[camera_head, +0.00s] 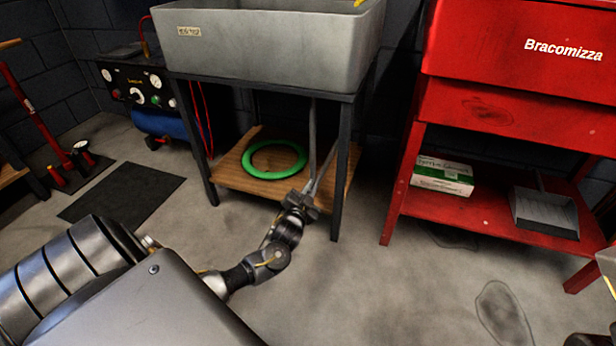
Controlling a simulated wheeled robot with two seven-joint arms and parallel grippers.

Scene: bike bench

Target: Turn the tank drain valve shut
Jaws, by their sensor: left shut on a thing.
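The grey tank (265,45) stands on a dark frame. A thin grey drain pipe (312,130) runs down from under it. My left arm reaches in low from the left, and its gripper (318,180) is at the lower part of this pipe, beside the frame's front right leg. Its fingers point up and right and are shut on the tank drain valve. The valve itself is small and mostly hidden by the fingers, so its turn angle cannot be told. My right gripper does not show clearly; only bits of my right arm are at the lower right edge.
A green ring (274,159) lies on the wooden shelf (232,178) under the tank. The dark front leg (341,175) is close to my left gripper. A red workbench (400,175) with a box (443,176) stands right. The floor in front is clear.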

